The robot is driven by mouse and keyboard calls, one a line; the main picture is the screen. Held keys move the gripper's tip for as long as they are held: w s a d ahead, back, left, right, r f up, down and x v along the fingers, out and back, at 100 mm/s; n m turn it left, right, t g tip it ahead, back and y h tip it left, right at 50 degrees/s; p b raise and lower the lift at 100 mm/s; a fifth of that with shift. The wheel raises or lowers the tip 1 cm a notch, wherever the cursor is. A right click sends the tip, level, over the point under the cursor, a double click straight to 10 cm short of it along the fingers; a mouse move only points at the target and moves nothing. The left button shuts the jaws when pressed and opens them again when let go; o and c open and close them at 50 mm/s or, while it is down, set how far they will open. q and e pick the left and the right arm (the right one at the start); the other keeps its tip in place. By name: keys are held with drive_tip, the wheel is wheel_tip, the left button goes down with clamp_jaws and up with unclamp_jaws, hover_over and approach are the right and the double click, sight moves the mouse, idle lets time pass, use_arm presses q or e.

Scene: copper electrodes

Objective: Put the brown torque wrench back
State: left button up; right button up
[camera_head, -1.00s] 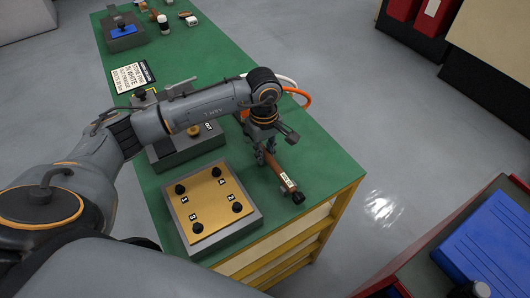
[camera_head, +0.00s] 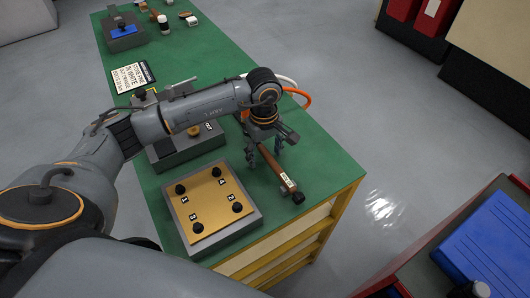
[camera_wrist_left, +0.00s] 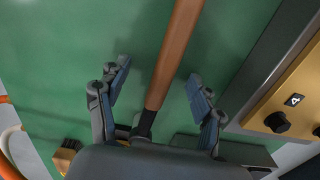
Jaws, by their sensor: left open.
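The brown torque wrench (camera_head: 284,177) lies on the green table top near its right edge, with a pale label and a dark end towards the front right. In the left wrist view its brown handle (camera_wrist_left: 175,55) runs between the fingers, and its far end is hidden by my gripper. My left gripper (camera_head: 264,158) is just above the wrench. It is open, its two fingers (camera_wrist_left: 158,90) apart on either side of the handle, not touching it. My right gripper is not in view.
A grey block with a gold plate and numbered black knobs (camera_head: 211,206) stands left of the wrench. A grey fixture (camera_head: 190,148) is behind it. A printed sign (camera_head: 131,76) lies farther back. A red cart with a blue case (camera_head: 490,245) is at the right.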

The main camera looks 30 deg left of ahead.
use_arm(q)
drive_tip(key=shift+r, duration=0.15)
drive_tip(key=shift+a+r+p, duration=0.1)
drive_tip(key=shift+r+p, duration=1.1)
drive_tip(key=shift+r, duration=1.65)
